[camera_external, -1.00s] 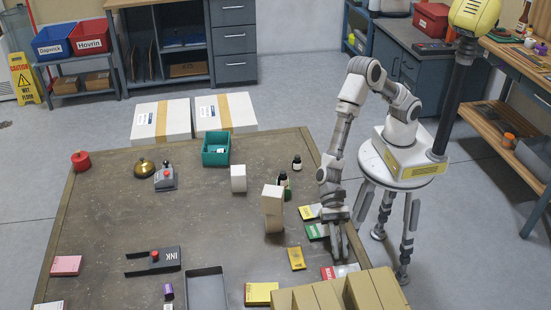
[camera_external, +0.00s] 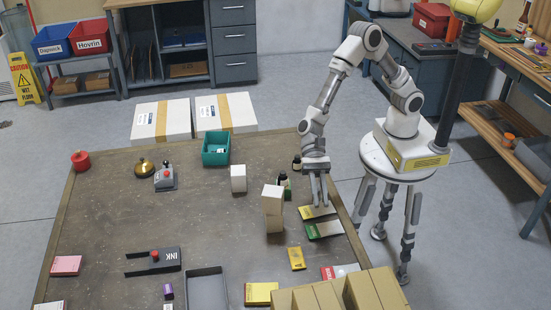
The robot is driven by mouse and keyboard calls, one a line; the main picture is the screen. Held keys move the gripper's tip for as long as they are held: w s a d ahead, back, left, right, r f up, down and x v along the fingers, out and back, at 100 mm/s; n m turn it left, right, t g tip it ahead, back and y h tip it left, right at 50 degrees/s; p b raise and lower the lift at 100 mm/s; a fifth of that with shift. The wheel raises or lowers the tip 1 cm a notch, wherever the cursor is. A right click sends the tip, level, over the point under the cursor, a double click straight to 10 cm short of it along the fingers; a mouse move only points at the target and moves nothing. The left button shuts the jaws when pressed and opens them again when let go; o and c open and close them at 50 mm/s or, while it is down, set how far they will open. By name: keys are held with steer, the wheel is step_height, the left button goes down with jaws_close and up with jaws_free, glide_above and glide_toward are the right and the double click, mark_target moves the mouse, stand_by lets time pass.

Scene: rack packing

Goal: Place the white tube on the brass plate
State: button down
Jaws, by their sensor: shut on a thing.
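My gripper (camera_external: 319,204) points down over the right side of the table, just above or at a yellow booklet (camera_external: 311,213). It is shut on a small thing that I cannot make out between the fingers. I cannot pick out a white tube for certain. No flat brass plate can be made out; the one brass-coloured thing is a dome-shaped piece (camera_external: 144,165) at the back left of the table, far from my gripper.
A white block (camera_external: 238,178), a tall cream box stack (camera_external: 273,208) and dark bottles (camera_external: 284,183) stand left of my gripper. A teal bin (camera_external: 216,149) is at the back. Cardboard boxes (camera_external: 335,297) stand at the front right. The table's left middle is clear.

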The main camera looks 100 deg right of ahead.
steer(key=w+a+f+m+t+b, duration=0.1)
steer(key=w+a+t+b, duration=0.15)
steer(key=w+a, duration=0.25)
steer(key=m+t+h+b, duration=0.1)
steer(key=m+b, duration=0.1)
steer(key=b, duration=0.4)
glide_above(295, 265)
step_height(295, 265, down, 3)
steer(key=shift+f+b, duration=1.05)
steer(key=shift+f, duration=1.8)
steer(key=shift+f, duration=0.1)
steer(key=c, duration=0.8)
jaws_free()
steer(key=shift+c, duration=0.2)
steer(key=shift+r, duration=0.2)
steer(key=p+v, duration=0.1)
steer(key=v, duration=1.1)
steer(key=shift+f+p, duration=0.2)
steer(key=shift+p, duration=0.15)
